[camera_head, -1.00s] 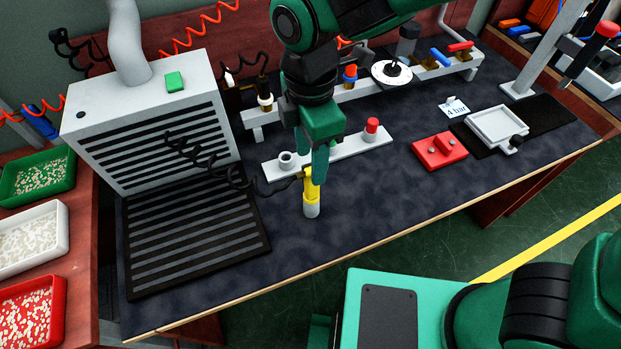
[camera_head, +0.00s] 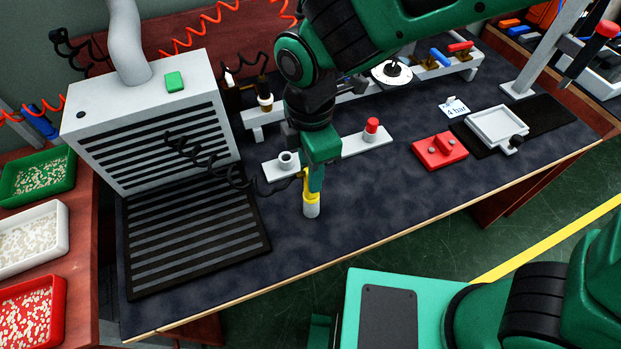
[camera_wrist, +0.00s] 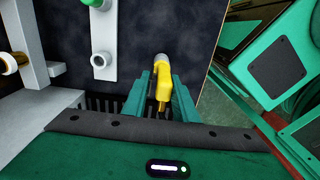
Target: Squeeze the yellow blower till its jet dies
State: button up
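The yellow blower (camera_head: 308,188) has a pale grey lower end and a black coiled hose running left from its top. It is upright over the dark bench mat, in front of the grey strip. It also shows in the wrist view (camera_wrist: 170,78), with its yellow body between my two green fingers. My gripper (camera_head: 311,178) points down at the blower's upper part, and its fingers hide some of it. In the wrist view my gripper (camera_wrist: 162,90) is open, with a finger on either side and a visible gap beside the handle. I cannot see any air jet.
A grey strip (camera_head: 345,150) with a white socket (camera_head: 286,160) and a red-topped post (camera_head: 371,130) lies just behind. A grey slatted box (camera_head: 150,120) and black grille (camera_head: 195,245) stand left. A red block (camera_head: 439,150) and grey tray (camera_head: 495,128) lie right. The front mat is clear.

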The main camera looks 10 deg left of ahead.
jog(key=shift+r, duration=4.3)
jog(key=shift+w, duration=0.1)
